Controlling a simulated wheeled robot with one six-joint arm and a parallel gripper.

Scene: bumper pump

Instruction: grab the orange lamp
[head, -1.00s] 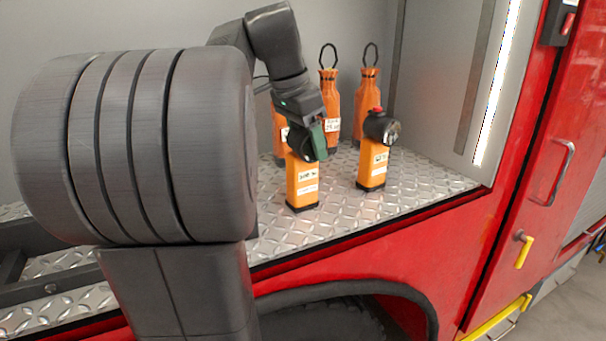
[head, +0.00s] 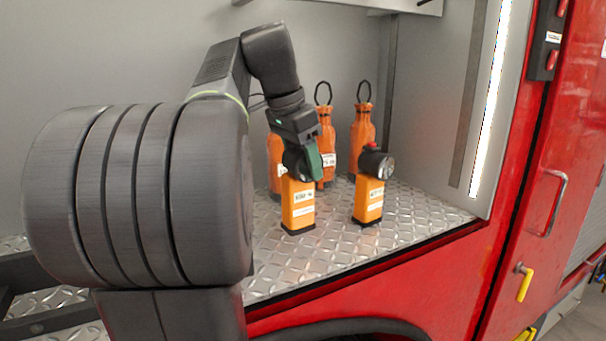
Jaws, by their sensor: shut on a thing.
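My gripper (head: 302,163) is shut on the head of the left orange lamp (head: 298,205), coming from above. This lamp has an orange body with white labels and a dark base, and it is upright. Its base looks just above the tread-plate floor, but the gap is hard to make out. The gripper's fingers hide most of its head. A second orange lamp (head: 368,199) with a black head and red top button stands upright on the plate to the right, apart from my gripper.
Several orange bottles with black loops, such as one at the back (head: 362,130), stand behind the lamps. The tread-plate floor (head: 420,210) is clear at the right and front. A grey wall with a light strip (head: 487,100) bounds the compartment on the right.

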